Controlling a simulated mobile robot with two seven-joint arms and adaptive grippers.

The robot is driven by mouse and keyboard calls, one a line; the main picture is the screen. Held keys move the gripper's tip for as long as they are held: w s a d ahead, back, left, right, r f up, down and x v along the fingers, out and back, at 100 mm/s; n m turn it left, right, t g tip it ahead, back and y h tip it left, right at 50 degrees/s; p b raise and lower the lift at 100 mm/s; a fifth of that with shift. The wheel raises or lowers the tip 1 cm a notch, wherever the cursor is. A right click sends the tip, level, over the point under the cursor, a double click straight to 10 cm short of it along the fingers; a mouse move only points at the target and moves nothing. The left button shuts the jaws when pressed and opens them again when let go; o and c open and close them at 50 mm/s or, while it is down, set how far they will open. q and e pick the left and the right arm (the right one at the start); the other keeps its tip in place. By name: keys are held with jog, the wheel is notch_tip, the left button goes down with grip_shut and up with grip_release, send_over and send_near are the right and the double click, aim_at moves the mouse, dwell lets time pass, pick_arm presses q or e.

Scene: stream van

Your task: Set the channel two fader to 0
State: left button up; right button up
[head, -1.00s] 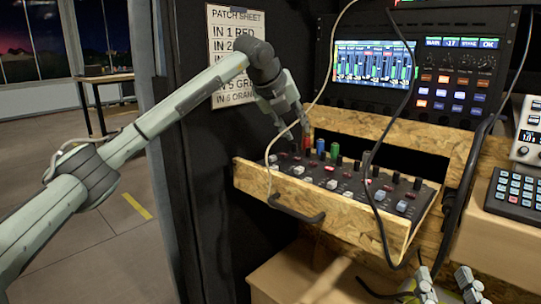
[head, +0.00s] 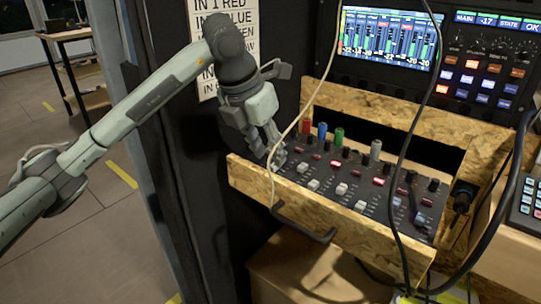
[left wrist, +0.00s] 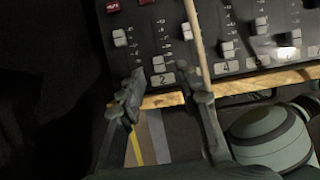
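The mixer (head: 330,180) lies in a chipboard drawer with a row of pale fader caps. In the left wrist view, the channel two fader cap (left wrist: 158,65) sits near the low end of its slot, just above the label "2" (left wrist: 162,78). My left gripper (left wrist: 167,88) is open, its fingers apart with the cap between and just beyond the tips; contact cannot be told. In the head view my left gripper (head: 272,158) is over the mixer's left front end and hides that fader. The dB markings are too small to read. My right gripper is out of view.
A pale cable (head: 303,110) runs down across the left gripper, and a black cable (head: 403,150) crosses the mixer's right part. Coloured plugs (head: 322,131) stand at the mixer's back. The drawer front (head: 330,221) has a black handle (head: 303,225).

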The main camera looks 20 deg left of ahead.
aim_at(274, 165)
pick_arm(q)
jog(key=shift+x, duration=1.55)
jog(key=shift+c, duration=0.5)
jog(key=shift+r, duration=0.1)
grip_shut()
